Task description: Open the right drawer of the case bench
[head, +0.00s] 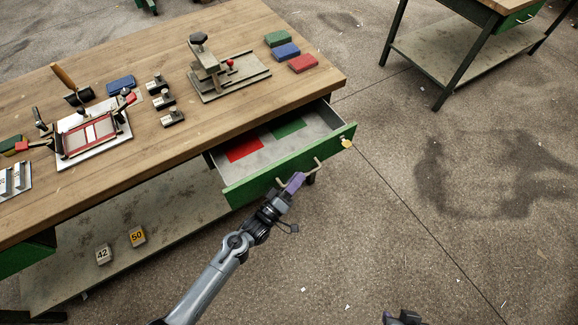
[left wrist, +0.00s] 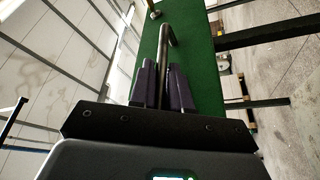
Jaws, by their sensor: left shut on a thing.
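The right drawer (head: 240,192) of the case bench has a green front and is pulled out from under the wooden top. Inside it lie a red piece (head: 244,149) and a green piece (head: 288,127). My left gripper (head: 292,184), with purple fingers, is at the drawer handle (head: 315,164) and shut on it. In the left wrist view the handle (left wrist: 166,40) runs between the two purple fingers (left wrist: 162,84) against the green drawer front (left wrist: 196,50). My right gripper (head: 402,318) shows only in part at the bottom edge, and its fingers cannot be made out.
The bench top (head: 180,150) carries a press, coloured blocks and a clamping fixture. A lower shelf (head: 150,215) holds numbered blocks. Another bench (head: 455,45) stands at upper right. The floor to the right is clear.

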